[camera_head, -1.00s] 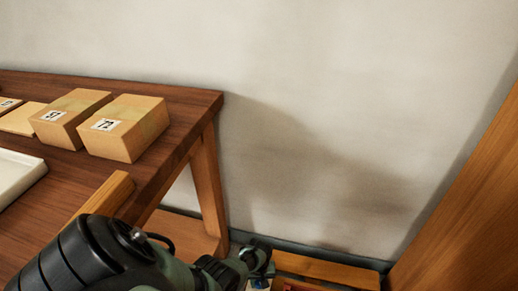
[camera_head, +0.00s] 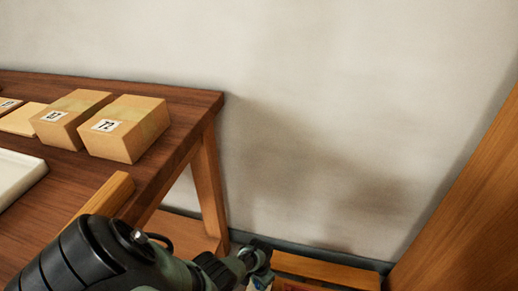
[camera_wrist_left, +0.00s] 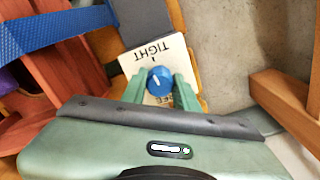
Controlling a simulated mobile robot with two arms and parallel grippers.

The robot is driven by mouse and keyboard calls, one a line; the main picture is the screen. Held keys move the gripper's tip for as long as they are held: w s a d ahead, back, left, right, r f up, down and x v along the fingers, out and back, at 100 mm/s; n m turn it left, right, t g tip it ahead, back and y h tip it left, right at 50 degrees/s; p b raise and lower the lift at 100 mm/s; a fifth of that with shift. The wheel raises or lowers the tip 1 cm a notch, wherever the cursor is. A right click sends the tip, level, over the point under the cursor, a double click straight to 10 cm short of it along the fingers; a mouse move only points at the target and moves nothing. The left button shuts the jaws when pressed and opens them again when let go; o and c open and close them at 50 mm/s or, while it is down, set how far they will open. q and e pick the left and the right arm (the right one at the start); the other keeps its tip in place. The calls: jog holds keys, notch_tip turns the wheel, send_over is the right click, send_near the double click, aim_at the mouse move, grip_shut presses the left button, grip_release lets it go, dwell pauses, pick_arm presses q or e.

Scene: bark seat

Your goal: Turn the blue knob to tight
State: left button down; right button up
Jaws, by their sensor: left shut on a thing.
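The blue knob (camera_wrist_left: 160,80) is round with a pale pointer line and sits on a white plate (camera_wrist_left: 141,62) in the left wrist view. The word TIGHT shows upside down near the plate's top edge. Part of another word shows at the lower side, mostly hidden by my fingers. The pointer line slants toward the upper left, roughly to the TIGHT side. My left gripper (camera_wrist_left: 160,87) has its green fingers shut on the knob, one on each side. In the head view my left gripper (camera_head: 262,272) is low at the bottom edge, and the knob is barely visible there.
A wooden table (camera_head: 190,125) on the left holds cardboard boxes (camera_head: 125,128) and a white tray (camera_head: 18,172). A wooden panel (camera_head: 460,205) stands at the right. In the wrist view a blue strap (camera_wrist_left: 55,30) and reddish slats (camera_wrist_left: 75,75) lie to the left.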

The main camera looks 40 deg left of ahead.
pick_arm(q)
jog(key=shift+m, duration=0.6)
jog(key=c, duration=1.1)
grip_release()
